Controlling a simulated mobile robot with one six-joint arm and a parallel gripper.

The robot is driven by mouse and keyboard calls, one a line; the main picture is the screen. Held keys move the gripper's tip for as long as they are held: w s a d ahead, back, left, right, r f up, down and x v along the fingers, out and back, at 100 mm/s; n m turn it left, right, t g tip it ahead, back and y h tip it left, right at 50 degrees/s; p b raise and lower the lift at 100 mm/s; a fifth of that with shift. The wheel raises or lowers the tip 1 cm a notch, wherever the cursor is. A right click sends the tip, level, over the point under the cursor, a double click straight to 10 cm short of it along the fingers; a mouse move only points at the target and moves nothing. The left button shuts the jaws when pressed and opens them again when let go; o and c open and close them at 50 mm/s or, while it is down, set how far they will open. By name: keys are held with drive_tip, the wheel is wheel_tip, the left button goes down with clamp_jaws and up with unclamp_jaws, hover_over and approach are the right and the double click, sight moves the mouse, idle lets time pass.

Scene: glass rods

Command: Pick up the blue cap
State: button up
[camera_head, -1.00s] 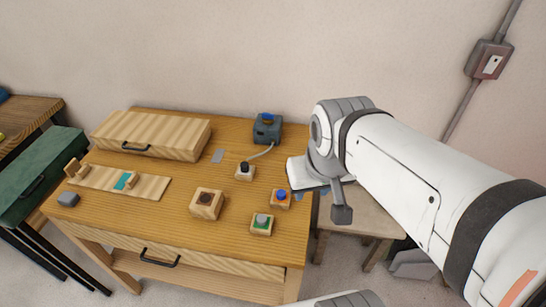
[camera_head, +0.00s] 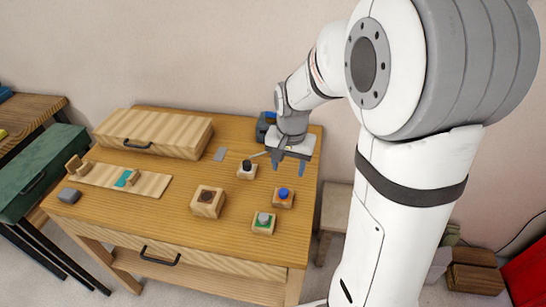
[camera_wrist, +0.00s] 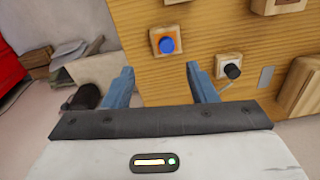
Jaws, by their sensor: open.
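The blue cap (camera_head: 284,192) is a small round piece sitting on a light wooden block (camera_head: 284,203) near the right edge of the table. In the wrist view the blue cap (camera_wrist: 167,45) shows beyond the fingertips, between the lines of the two fingers. My gripper (camera_head: 288,166) is open and empty, with blue fingers pointing down. It is above the table, behind the cap, and apart from it. My gripper's two fingers also show in the wrist view (camera_wrist: 161,70).
A dark device (camera_head: 264,128) is partly hidden behind my gripper. A wooden block (camera_head: 208,202) stands further left.

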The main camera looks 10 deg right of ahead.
drive_tip(key=m, duration=0.2)
hover_over(284, 192)
drive_tip(key=shift+g, duration=0.4)
drive_tip(key=f, duration=0.6)
drive_tip(key=shift+w+f, duration=0.35)
drive_tip(key=shift+f, duration=0.05)
drive_tip(key=shift+s+f+p, duration=0.15)
drive_tip(key=shift+f+p, duration=0.25)
drive_tip(key=shift+f, duration=1.6)
drive_tip(key=shift+s+f+p, duration=0.1)
drive_tip(key=shift+f+p, duration=0.25)
drive_tip(key=shift+f, duration=1.6)
drive_tip(key=shift+c, duration=0.3)
drive_tip(key=c, duration=1)
